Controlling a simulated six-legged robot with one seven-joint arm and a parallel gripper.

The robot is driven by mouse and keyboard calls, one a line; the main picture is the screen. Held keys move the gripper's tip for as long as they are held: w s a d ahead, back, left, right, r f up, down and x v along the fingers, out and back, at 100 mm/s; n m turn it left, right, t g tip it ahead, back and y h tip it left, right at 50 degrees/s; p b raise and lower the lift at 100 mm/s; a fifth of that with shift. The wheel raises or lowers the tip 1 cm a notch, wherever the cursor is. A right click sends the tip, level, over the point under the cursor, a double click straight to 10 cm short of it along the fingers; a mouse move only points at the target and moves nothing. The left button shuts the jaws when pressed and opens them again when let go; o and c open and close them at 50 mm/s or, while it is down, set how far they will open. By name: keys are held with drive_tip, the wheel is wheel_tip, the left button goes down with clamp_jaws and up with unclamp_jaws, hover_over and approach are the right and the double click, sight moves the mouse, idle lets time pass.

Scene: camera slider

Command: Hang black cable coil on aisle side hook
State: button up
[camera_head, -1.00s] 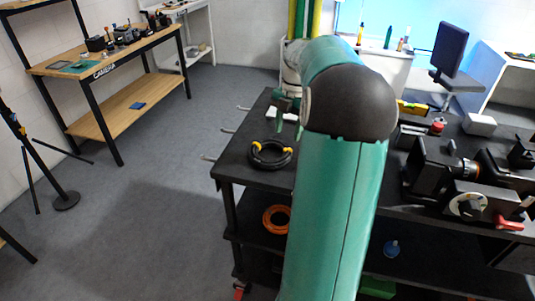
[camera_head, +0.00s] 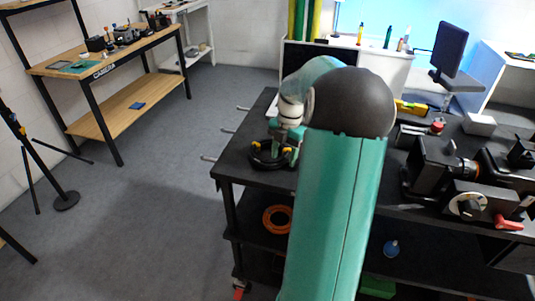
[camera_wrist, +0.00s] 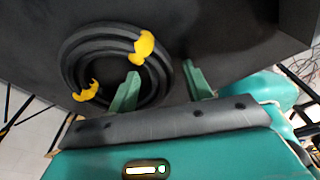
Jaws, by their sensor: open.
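The black cable coil (camera_head: 258,161) with yellow ties lies flat on the black cart top (camera_head: 234,163), near its left edge. In the wrist view the coil (camera_wrist: 72,62) fills the upper left. My gripper (camera_head: 283,152) is low over the coil's right side. In the wrist view its green fingers (camera_wrist: 161,82) are apart, one over the coil's opening and one just outside the right side of the ring. The coil is not clamped. Three metal hooks stick out from the cart's left side: far (camera_head: 243,108), middle (camera_head: 227,130) and near (camera_head: 208,158).
An orange coil (camera_head: 277,219) lies on the cart's lower shelf. Camera gear (camera_head: 440,165) crowds the cart top to the right of my arm. The grey floor (camera_head: 165,180) left of the cart is open. A stand with a round base (camera_head: 66,201) is farther left.

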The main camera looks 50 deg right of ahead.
drive_tip(key=shift+c, duration=0.4)
clamp_jaws()
drive_tip(key=shift+r, duration=3.05)
